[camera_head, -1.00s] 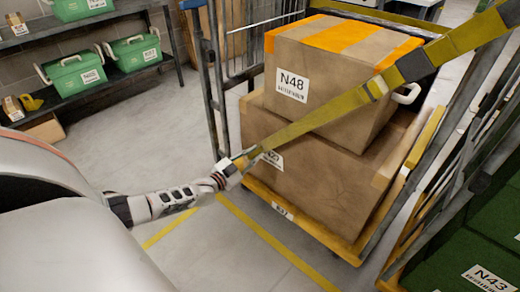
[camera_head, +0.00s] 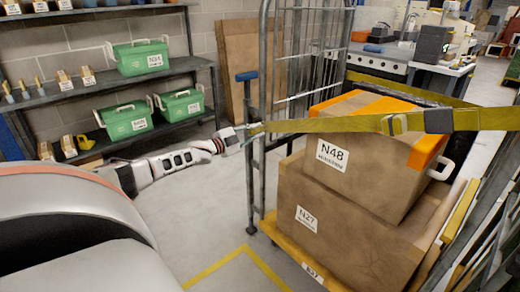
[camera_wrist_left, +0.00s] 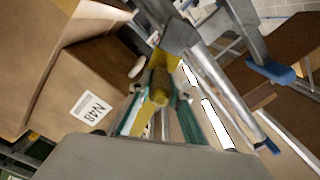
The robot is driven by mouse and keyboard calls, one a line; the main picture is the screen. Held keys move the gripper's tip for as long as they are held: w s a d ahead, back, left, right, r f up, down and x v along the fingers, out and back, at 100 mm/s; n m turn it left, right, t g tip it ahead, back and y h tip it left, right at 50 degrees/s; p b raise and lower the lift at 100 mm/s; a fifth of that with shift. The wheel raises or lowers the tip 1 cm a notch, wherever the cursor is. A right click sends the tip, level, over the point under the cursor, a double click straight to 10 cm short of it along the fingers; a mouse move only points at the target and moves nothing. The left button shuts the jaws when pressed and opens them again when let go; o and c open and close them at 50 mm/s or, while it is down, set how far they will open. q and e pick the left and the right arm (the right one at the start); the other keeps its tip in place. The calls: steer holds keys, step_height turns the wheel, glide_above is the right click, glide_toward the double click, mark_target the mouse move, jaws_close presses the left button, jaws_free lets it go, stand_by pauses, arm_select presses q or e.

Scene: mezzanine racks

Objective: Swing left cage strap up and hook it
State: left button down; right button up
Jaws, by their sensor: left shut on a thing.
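The yellow strap (camera_head: 340,125) runs almost level across the front of the roll cage, past the N48 box, and carries a dark buckle (camera_head: 438,121). My left gripper (camera_head: 250,131) is shut on the strap's left end, close by the cage's left front post (camera_head: 250,185). In the left wrist view the green-sided fingers (camera_wrist_left: 156,98) close around the yellow strap end (camera_wrist_left: 158,85), with grey cage bars just beyond. I cannot tell whether the end touches a hook; the fingers hide it. My right gripper is not in view.
The cage holds the N48 box (camera_head: 365,155) on top of the N27 box (camera_head: 335,225). A shelf rack (camera_head: 100,85) with green crates (camera_head: 140,57) stands at the left. A workbench (camera_head: 430,65) is behind. The floor (camera_head: 190,220) left of the cage is clear.

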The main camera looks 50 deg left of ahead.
arm_select(q)
steer(key=shift+a+r, duration=0.35)
steer(key=shift+r, duration=0.5)
steer(key=shift+a+r, duration=0.35)
steer(key=shift+r, duration=0.6)
steer(key=c, duration=1.9)
jaws_free()
steer(key=shift+a, duration=0.1)
steer(key=shift+f, duration=0.2)
steer(key=shift+d, duration=0.2)
steer(key=shift+s+f, duration=0.2)
steer(key=shift+s, duration=0.55)
steer(key=shift+s+a, duration=0.2)
steer(key=shift+s, duration=5.05)
